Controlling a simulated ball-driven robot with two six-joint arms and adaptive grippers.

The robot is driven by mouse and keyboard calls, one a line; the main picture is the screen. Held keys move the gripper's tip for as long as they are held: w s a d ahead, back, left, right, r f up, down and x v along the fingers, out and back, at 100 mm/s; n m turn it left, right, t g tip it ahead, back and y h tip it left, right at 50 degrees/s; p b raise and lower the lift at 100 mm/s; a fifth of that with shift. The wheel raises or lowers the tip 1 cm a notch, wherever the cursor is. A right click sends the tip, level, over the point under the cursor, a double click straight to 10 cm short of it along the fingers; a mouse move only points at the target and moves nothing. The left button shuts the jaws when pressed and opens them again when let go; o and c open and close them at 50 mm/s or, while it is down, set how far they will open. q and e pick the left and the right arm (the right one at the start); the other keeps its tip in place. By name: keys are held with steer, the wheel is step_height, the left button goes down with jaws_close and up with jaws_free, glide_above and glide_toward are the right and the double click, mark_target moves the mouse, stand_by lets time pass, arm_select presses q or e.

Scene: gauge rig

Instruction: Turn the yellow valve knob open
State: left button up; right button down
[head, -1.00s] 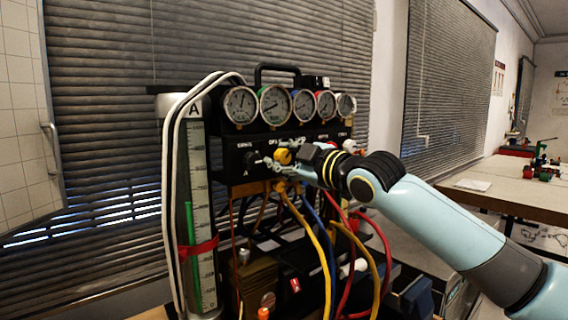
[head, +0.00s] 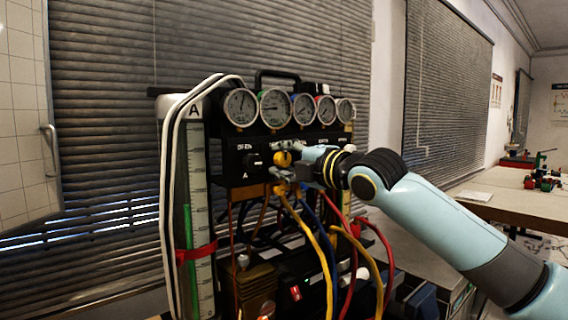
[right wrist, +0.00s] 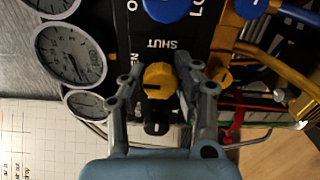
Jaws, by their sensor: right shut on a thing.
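The yellow valve knob (head: 283,159) sits on the black front panel of the gauge rig (head: 236,172), below the row of gauges. It also shows in the right wrist view (right wrist: 159,80), between the two fingers of my right gripper (right wrist: 157,84). My right gripper (head: 290,160) reaches the panel from the right and is shut on the yellow knob. A dark slot mark shows on the knob's face, with the word SHUT beside it on the panel. Part of the knob is hidden by the fingers in the head view. My left gripper is not in view.
Several round gauges (head: 275,107) line the rig's top. Yellow, red and blue hoses (head: 318,235) hang below the panel. A blue knob (right wrist: 168,8) is close to my right gripper. A measuring tube (head: 198,215) stands left. A table (head: 520,196) is at right.

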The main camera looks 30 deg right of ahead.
mark_target(286, 161)
steer(key=shift+f+n, duration=0.15)
steer(key=shift+n, duration=0.15)
stand_by(0.4)
steer(key=c, duration=0.9)
jaws_free()
steer(key=shift+c, duration=0.2)
steer(key=s, duration=0.6)
steer(key=shift+s+d, duration=0.2)
steer(key=shift+d, duration=0.1)
steer(key=shift+s, duration=0.55)
